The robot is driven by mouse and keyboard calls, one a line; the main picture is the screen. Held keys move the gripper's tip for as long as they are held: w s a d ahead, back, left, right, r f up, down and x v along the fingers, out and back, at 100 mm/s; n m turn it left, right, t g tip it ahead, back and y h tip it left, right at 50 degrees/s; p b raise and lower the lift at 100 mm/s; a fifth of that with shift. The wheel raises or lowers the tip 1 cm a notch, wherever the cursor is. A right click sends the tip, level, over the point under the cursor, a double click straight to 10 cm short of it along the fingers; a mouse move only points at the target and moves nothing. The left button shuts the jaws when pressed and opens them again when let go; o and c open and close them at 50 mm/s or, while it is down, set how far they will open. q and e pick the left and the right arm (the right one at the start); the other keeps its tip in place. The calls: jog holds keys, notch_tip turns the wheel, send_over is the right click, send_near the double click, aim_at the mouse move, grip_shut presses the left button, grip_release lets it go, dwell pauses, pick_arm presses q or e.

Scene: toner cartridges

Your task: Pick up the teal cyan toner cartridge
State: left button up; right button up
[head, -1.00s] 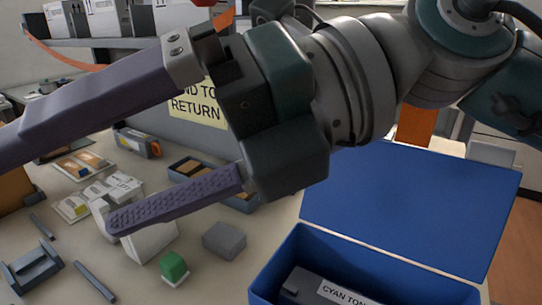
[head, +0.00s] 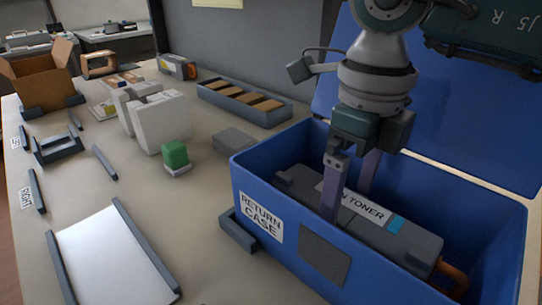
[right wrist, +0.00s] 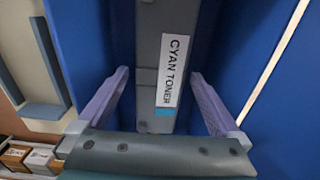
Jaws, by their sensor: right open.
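The cyan toner cartridge (head: 400,226) is a long dark grey block with a white "CYAN TONER" label, a small cyan patch and an orange part at its near end. It lies inside the blue return case (head: 250,179). My right gripper (head: 349,200) points down into the case with its fingers on either side of the cartridge. The right wrist view shows the cartridge (right wrist: 171,45) between the two open fingers (right wrist: 158,105), with a gap on each side. The far finger is partly hidden behind the near one and the cartridge. My left gripper is not in view.
The case's blue lid (head: 440,125) stands open behind my right arm. Left of the case are a green block (head: 175,154), white boxes (head: 160,122), a grey block (head: 234,141) and a divided tray (head: 245,103). A white sheet (head: 112,262) lies between rails at the front left.

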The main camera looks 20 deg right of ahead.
aim_at(350, 207)
notch_tip(350, 207, down, 4)
jog(key=shift+s+d+f, duration=0.1)
jog(key=shift+s+f, duration=0.05)
jog(key=shift+f, duration=0.05)
grip_shut()
dwell(0.8)
jog(key=shift+r, duration=0.1)
